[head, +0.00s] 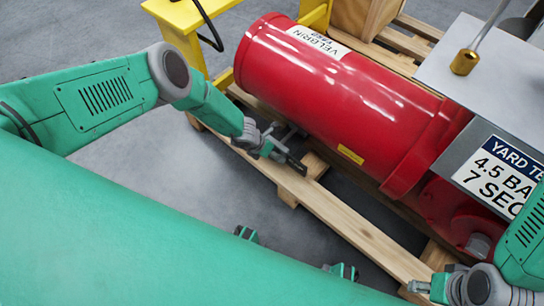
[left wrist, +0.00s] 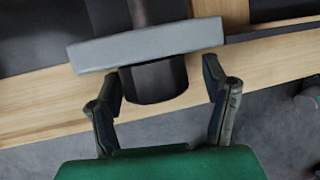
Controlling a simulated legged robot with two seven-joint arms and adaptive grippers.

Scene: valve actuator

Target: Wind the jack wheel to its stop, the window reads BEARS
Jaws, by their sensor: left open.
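My left gripper (head: 280,146) is low beside the near side of the red cylinder (head: 345,100), above the pallet's front board. In the left wrist view my left gripper (left wrist: 165,92) is open, with one finger on each side of a short dark round knob (left wrist: 154,80). The knob sits under a flat grey bar (left wrist: 148,46); I cannot tell whether the fingers touch it. I cannot make out the whole jack wheel or the window with its reading. My right gripper (head: 420,287) is at the lower right, near the pallet edge; its finger opening is unclear.
The cylinder lies over a wooden pallet (head: 340,220). A yellow frame (head: 180,30) stands at the back left. A grey panel with a brass fitting (head: 464,62) and a yard test sign (head: 500,175) is at the right. Grey floor (head: 120,170) is open at the left.

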